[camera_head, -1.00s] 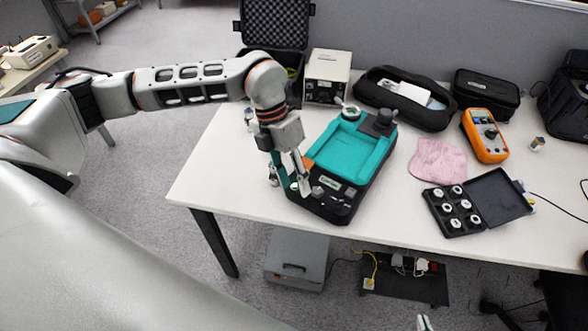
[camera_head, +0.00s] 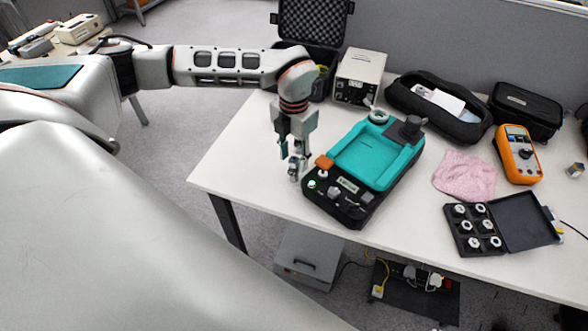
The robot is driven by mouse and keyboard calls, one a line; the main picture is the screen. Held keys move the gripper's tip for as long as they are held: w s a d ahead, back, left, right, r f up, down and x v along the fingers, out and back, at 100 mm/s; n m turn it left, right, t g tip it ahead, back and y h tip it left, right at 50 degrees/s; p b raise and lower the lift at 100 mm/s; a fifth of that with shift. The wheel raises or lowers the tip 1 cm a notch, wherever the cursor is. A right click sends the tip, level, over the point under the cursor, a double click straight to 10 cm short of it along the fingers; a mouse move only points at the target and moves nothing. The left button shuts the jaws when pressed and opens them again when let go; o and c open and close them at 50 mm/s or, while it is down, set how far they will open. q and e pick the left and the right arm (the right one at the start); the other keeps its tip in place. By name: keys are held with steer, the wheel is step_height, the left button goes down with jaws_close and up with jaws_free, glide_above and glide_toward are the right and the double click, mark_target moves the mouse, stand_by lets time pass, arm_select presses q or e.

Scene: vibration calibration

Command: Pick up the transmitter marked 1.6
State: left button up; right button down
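My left gripper (camera_head: 294,160) points down at the left side of the black and teal calibrator (camera_head: 372,150), over the table's front left. A small metallic cylinder (camera_head: 293,170), possibly a transmitter, shows between or just behind its fingertips. I cannot tell whether the fingers touch it, and no marking such as 1.6 is readable. An open black case (camera_head: 462,240) at the right front holds several round metal pieces (camera_head: 478,225). My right gripper is not in view.
On the white table (camera_head: 240,165) are a beige instrument box (camera_head: 360,75), a black pouch (camera_head: 437,105), an orange multimeter (camera_head: 518,155), a pink cloth (camera_head: 466,176) and an open foam-lined case (camera_head: 312,25). A small metal cylinder (camera_head: 575,170) stands at the far right. The table's left front corner is clear.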

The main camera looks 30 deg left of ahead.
arm_select(q)
steer(key=shift+f, duration=0.7)
steer(key=shift+c, duration=0.4)
jaws_close()
steer(key=shift+r, duration=0.1)
step_height(320, 180, up, 24)
steer(key=p, duration=0.5)
